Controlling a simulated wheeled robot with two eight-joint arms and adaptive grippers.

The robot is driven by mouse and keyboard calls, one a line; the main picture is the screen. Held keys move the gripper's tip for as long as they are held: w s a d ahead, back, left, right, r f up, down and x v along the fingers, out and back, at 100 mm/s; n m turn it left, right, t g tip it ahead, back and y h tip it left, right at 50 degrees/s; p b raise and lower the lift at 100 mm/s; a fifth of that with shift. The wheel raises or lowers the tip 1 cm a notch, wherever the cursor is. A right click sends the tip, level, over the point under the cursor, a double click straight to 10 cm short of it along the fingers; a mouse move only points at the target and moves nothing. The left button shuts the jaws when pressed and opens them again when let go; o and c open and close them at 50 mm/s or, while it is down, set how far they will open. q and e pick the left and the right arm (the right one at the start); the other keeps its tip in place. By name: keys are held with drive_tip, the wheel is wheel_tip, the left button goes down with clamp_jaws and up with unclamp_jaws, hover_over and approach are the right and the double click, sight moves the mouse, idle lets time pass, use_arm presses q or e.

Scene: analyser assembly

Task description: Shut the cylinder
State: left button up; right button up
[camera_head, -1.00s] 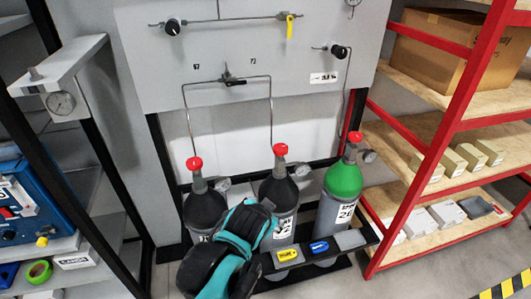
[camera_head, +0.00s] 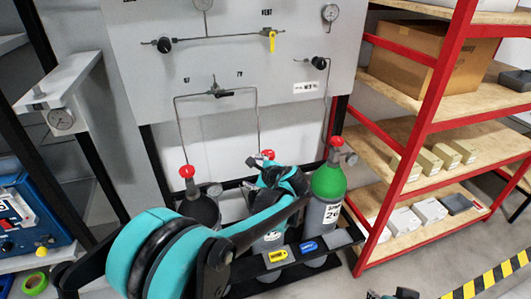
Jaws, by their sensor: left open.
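Three gas cylinders stand in a row in a black rack. The left one is black with a red valve knob (camera_head: 187,171) on top. The middle cylinder (camera_head: 268,240) is mostly hidden behind my arm, with its red knob (camera_head: 267,154) just showing. The right cylinder (camera_head: 328,184) has a green shoulder, a grey body and a red knob (camera_head: 336,141). My left gripper (camera_head: 262,166) is open at the top of the middle cylinder, close to its red knob. I cannot tell whether its fingers touch the knob or valve.
A grey panel (camera_head: 225,130) with pipes, valves and gauges rises behind the cylinders. A red shelf rack (camera_head: 437,95) with boxes stands at the right. A blue device (camera_head: 30,215) sits on the left shelf. Open floor lies at the lower right.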

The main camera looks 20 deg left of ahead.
sight(272, 157)
use_arm(q)
drive_tip(key=w+d+f+m+t+y, duration=0.1)
drive_tip(key=w+d+m, duration=0.1)
drive_tip(key=w+m, duration=0.1)
drive_tip(key=w+d+f+m+t+y+p, duration=0.1)
drive_tip(key=w+d+f+m+y, duration=0.1)
drive_tip(key=w, duration=0.3)
drive_tip(key=w+d+f+m+t+y+p, duration=0.1)
drive_tip(key=w+d+f+m, duration=0.1)
drive_tip(key=w+m, duration=0.2)
drive_tip(key=shift+w+f+m+y, duration=0.2)
drive_tip(key=shift+m+y, duration=0.1)
drive_tip(key=shift+y, duration=0.1)
drive_tip(key=shift+w+f, duration=0.1)
drive_tip(key=shift+w, duration=0.05)
drive_tip(key=b+x, duration=0.1)
drive_tip(key=x, duration=0.5)
drive_tip(key=shift+w+a+b, duration=0.1)
drive_tip(key=shift+b, duration=0.25)
drive_tip(key=shift+w+a, duration=0.4)
drive_tip(key=shift+a, duration=0.05)
drive_tip(key=c, duration=1.2)
